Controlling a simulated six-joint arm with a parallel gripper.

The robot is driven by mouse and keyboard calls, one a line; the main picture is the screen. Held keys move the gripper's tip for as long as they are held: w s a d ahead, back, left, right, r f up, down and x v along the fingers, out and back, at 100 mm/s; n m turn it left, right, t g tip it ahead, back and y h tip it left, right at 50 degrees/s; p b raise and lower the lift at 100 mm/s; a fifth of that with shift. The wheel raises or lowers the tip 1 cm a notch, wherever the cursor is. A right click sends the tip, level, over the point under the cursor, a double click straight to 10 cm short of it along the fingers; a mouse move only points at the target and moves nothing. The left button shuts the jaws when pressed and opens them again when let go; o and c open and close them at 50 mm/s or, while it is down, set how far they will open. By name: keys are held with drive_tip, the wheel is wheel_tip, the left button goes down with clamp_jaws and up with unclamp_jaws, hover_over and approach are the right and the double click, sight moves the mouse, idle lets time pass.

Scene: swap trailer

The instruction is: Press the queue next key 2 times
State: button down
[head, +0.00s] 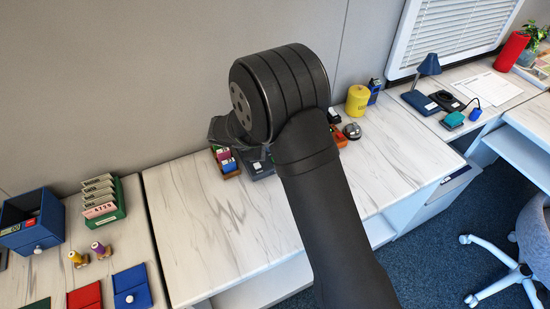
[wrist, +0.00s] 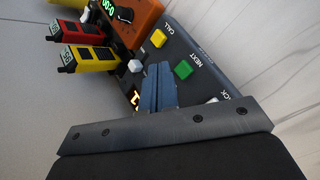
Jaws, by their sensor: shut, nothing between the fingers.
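The dark queue box (wrist: 205,67) lies under my gripper in the wrist view. It has a green key (wrist: 183,70) by the word NEXT, and a yellow key (wrist: 158,38) by the word CALL. My gripper (wrist: 158,68) is shut and empty, its blue fingertips just left of the green key in the picture. I cannot tell how high they are above the box. A white key (wrist: 135,66) is left of the fingertips. The gripper's mount partly covers a lit display (wrist: 135,98). In the head view, my arm hides most of the box (head: 262,168) and the gripper.
An orange device (wrist: 135,20) with a green display adjoins the box; red (wrist: 80,31) and yellow (wrist: 88,58) devices lie beside it. A yellow canister (head: 357,100) stands farther right on the desk. The desk's front (head: 225,240) is clear.

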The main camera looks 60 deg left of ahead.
drive_tip(key=shift+r, duration=1.7)
idle(1.1)
wheel_tip(320, 180, up, 4)
drive_tip(key=shift+f, duration=0.1)
idle(0.3)
drive_tip(key=shift+f, duration=4.4)
drive_tip(key=shift+f, duration=0.15)
drive_tip(key=shift+f, duration=0.3)
